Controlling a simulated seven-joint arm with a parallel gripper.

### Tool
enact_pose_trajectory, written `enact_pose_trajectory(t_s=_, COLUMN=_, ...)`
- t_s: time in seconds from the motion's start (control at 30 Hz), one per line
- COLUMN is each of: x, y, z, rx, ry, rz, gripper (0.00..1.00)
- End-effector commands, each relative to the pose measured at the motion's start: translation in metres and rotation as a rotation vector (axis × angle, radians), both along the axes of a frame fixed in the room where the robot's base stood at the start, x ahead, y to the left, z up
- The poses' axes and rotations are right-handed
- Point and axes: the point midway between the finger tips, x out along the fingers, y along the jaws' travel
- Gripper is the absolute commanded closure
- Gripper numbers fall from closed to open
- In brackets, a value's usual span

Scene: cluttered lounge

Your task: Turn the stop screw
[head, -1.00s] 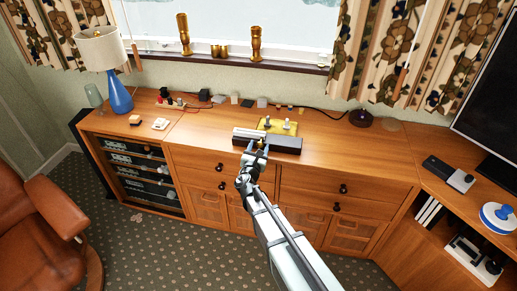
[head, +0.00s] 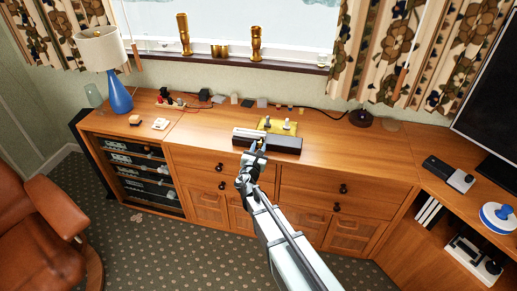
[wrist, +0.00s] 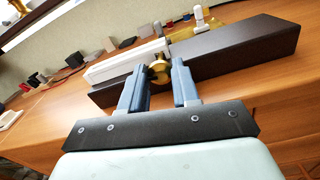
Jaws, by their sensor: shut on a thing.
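The stop screw appears as a round brass knob (wrist: 159,71) at the near side of a long dark block (wrist: 245,47), beside a white bar (wrist: 125,63). My gripper (wrist: 160,76) has its two blue-grey fingers on either side of the knob and is shut on it. The fingers partly cover the knob's sides. In the head view my gripper (head: 257,146) is at the front of the dark block (head: 285,145), near the middle of the cabinet top. The knob itself is too small and covered to make out there.
A yellow plate (head: 272,126) with pale upright pieces stands just behind the block. Several small blocks and a dark cable lie along the back of the wooden cabinet (head: 345,160). A blue lamp (head: 118,95) stands at left. The cabinet top right of the block is mostly clear.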

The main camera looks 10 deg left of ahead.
Motion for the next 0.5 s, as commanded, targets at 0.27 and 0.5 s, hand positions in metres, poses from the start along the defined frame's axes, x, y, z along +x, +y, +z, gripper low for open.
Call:
enact_pose_trajectory(t_s=0.27, x=0.0, y=-0.0004, z=0.0, rx=0.108, ry=0.0, rz=0.0, gripper=1.0)
enact_pose_trajectory(t_s=0.5, x=-0.0002, y=-0.0011, z=-0.0002, rx=0.309, ry=0.002, rz=0.0, gripper=1.0)
